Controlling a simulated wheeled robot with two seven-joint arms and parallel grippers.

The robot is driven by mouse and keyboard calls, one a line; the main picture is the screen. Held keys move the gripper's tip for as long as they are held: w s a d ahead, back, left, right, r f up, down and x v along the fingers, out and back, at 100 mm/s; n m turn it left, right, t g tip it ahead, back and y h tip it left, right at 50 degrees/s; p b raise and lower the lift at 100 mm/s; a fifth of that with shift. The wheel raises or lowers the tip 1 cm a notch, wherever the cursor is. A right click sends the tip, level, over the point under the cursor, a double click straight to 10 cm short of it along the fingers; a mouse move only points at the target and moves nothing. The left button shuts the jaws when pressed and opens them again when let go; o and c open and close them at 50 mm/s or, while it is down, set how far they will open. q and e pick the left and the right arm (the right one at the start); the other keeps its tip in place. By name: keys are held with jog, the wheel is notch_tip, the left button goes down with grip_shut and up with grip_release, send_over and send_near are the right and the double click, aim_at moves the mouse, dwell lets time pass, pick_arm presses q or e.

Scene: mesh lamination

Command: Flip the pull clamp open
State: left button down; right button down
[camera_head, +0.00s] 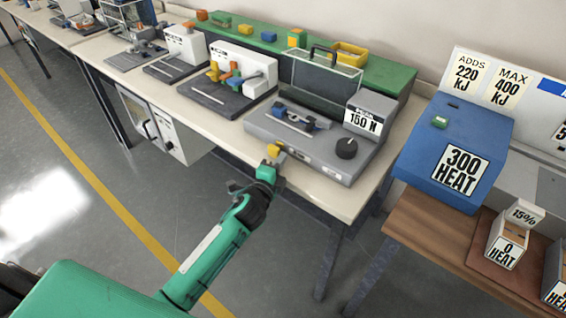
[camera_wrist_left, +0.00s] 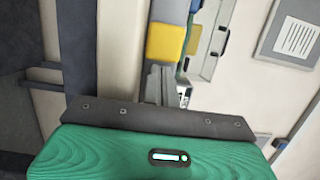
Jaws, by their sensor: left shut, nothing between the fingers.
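The grey machine marked 150 N (camera_head: 320,165) stands on the bench, with a raised clear lid (camera_head: 322,82) and a dark knob (camera_head: 346,148). A yellow part (camera_head: 274,149) sits at its front edge and may be the pull clamp's handle; its state is unclear. The yellow part also seems to show in the left wrist view (camera_wrist_left: 165,42). A blue and grey fixture (camera_head: 298,117) lies on the machine's top. My left gripper (camera_head: 270,163) is shut and empty, just in front of and below the yellow part; contact cannot be told. My right gripper is not in view.
To the left, another station (camera_head: 225,92) holds coloured parts. A green shelf (camera_head: 385,76) runs behind. A blue box marked 300 HEAT (camera_head: 455,150) stands on a brown table (camera_head: 430,225) at right. The floor before the bench is clear.

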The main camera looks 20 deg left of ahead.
aim_at(268, 150)
pick_arm(q)
jog(key=shift+a, duration=0.1)
